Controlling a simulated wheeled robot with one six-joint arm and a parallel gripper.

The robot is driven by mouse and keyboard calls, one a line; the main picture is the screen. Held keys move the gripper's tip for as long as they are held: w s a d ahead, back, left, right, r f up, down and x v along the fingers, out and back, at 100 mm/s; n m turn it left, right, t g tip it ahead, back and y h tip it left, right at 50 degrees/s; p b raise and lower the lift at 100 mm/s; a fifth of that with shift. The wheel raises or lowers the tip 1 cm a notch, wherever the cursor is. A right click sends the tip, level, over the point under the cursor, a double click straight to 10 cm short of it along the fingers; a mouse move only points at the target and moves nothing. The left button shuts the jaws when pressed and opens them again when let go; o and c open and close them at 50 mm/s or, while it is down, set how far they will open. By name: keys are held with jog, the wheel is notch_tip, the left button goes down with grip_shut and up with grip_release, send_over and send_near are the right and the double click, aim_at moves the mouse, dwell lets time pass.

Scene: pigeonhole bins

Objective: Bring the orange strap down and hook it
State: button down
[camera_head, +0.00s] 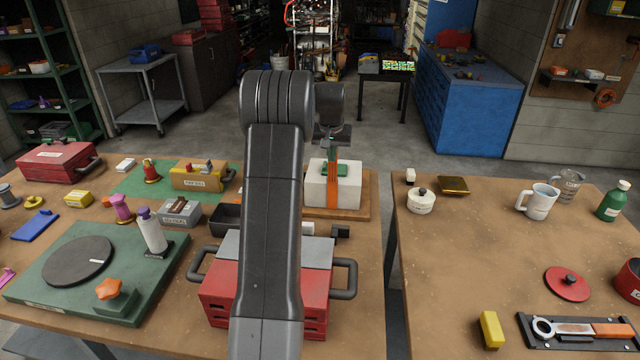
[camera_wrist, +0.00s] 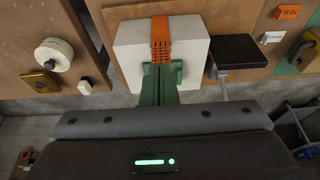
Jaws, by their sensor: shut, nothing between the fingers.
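A pale block (camera_head: 349,193) stands on a wooden board at the back of the left table. The orange strap (camera_head: 334,194) runs down its front side and over its top. In the wrist view the strap (camera_wrist: 162,38) lies across the block (camera_wrist: 133,52), and its end with holes reaches my fingertips. A green fitting (camera_head: 341,171) sits on the block by the strap; its sides show beside my fingers in the wrist view (camera_wrist: 178,70). My gripper (camera_wrist: 159,72) is shut and empty, pointing at the strap end. My fingers hide part of the fitting, so any hook is unclear.
A red box (camera_head: 316,291) with side handles stands close in front, below my arm. A dark tray (camera_head: 225,216) lies left of the block; its dark shape also appears in the wrist view (camera_wrist: 236,51). A gap (camera_head: 393,290) separates the two tables.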

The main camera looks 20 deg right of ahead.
jog(key=shift+r, duration=0.1)
dwell(0.3)
notch_tip(320, 180, up, 7)
jog(key=shift+p, duration=0.3)
dwell(0.3)
jog(key=b+v, duration=0.1)
jog(key=v, duration=1.2)
jog(key=shift+s+r+b, duration=0.15)
jog(key=shift+r+b, duration=0.15)
jog(key=p+x, duration=0.1)
jog(key=x, duration=1.4)
jog(key=shift+f+p, duration=0.3)
jog(key=shift+f, duration=0.05)
